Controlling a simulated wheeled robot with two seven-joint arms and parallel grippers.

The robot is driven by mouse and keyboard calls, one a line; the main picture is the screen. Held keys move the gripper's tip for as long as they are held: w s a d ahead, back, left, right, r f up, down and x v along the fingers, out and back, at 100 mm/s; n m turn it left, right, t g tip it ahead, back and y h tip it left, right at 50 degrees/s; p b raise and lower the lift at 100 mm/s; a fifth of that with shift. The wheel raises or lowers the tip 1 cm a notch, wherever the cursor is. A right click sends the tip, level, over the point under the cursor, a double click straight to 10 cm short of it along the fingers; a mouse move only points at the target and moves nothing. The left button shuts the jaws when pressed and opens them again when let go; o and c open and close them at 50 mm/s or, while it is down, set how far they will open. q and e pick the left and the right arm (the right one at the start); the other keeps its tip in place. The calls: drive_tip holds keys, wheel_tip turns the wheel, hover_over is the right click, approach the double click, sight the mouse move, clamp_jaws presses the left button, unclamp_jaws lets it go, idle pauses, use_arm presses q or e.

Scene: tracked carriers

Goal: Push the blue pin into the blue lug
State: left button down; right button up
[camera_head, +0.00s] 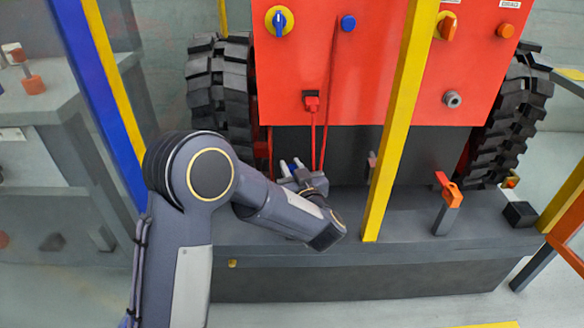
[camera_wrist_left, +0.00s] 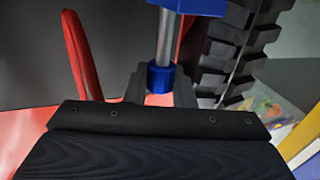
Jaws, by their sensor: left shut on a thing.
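My left gripper (camera_wrist_left: 160,88) is shut on the blue end of the blue pin (camera_wrist_left: 161,77) in the left wrist view. The pin's grey metal shaft runs up the picture from between the fingers. Its far end meets or overlaps a blue part (camera_wrist_left: 198,5), seemingly the blue lug, at the top edge; I cannot tell how far it is in. In the head view the left gripper (camera_head: 298,172) is low in front of the red machine, partly hidden by its own wrist. The pin and lug are not clear there. My right gripper is not in view.
The red machine (camera_head: 375,60) has dark treaded wheels (camera_head: 220,85). Red cables (camera_head: 313,135) hang close beside the left gripper. A yellow post (camera_head: 400,120) stands right of it. An orange-handled lever (camera_head: 448,195) and a black block (camera_head: 519,214) are on the grey ledge (camera_head: 400,225).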

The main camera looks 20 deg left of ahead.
use_arm(q)
drive_tip(key=shift+f, duration=0.1)
drive_tip(key=shift+f+b, duration=0.55)
drive_tip(key=shift+f, duration=0.15)
drive_tip(key=shift+f+b, duration=0.7)
drive_tip(key=shift+f, duration=0.45)
idle(0.4)
idle(1.1)
drive_tip(key=shift+f, duration=0.4)
idle(0.3)
drive_tip(key=c, duration=1.1)
unclamp_jaws()
drive_tip(key=shift+c, duration=0.2)
